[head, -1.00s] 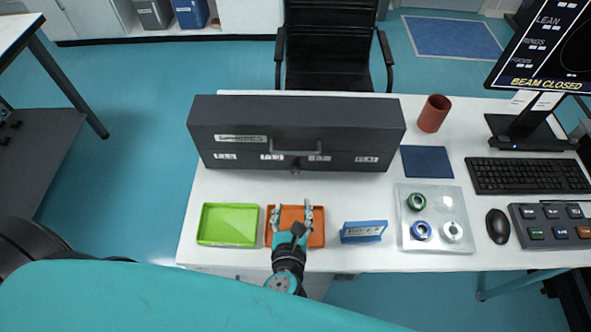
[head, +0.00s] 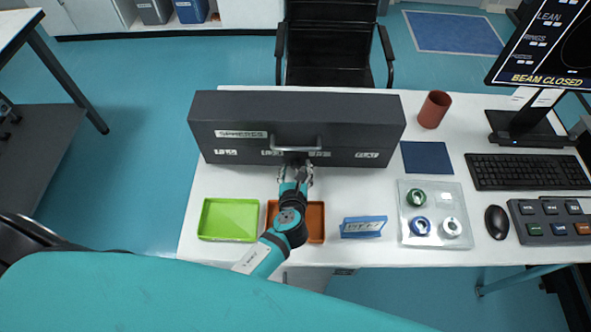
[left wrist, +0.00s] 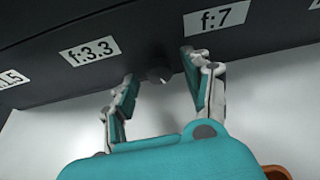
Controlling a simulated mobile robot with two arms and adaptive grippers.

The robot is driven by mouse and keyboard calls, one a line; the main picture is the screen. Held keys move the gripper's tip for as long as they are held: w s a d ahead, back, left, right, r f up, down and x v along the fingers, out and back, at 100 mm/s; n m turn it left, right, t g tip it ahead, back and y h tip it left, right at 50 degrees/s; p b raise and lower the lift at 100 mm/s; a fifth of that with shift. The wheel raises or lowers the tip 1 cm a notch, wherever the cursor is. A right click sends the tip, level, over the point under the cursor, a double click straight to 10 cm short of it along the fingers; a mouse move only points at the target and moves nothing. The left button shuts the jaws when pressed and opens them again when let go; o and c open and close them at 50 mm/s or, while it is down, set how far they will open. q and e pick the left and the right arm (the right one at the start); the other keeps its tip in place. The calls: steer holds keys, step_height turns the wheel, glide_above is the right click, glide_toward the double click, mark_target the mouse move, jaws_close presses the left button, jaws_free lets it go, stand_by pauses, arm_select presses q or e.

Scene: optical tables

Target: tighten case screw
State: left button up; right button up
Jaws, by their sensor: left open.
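A long dark grey case (head: 230,118) labelled "SPHERES" lies on the white table, with a handle on its near upper edge and a row of small labels along its front. The case screw (left wrist: 160,75) shows in the left wrist view as a small dark knob on the case front, between the "f:3.3" and "f:7" labels. My left gripper (head: 296,170) is open at the case front; in the left wrist view its fingers (left wrist: 160,88) stand either side of the screw, apart from it. In the head view the gripper hides the screw. My right gripper is not seen.
A green tray (head: 229,220) and an orange tray (head: 316,222) stand at the near edge, the latter partly under my left arm. A blue sign (head: 363,227), a clear tray with rings (head: 431,196), a blue mat (head: 427,157) and a red cup (head: 434,109) are to the right.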

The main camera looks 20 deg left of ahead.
arm_select(q)
jaws_close()
steer(key=n+t+h, duration=0.1)
steer(key=n+h, duration=0.1)
steer(key=n, duration=0.1)
steer(key=shift+a+b, duration=0.15)
steer(key=shift+b, duration=0.15)
stand_by(0.3)
jaws_free()
steer(key=shift+s, duration=0.1)
steer(key=v, duration=1.2)
steer(key=shift+r, duration=0.1)
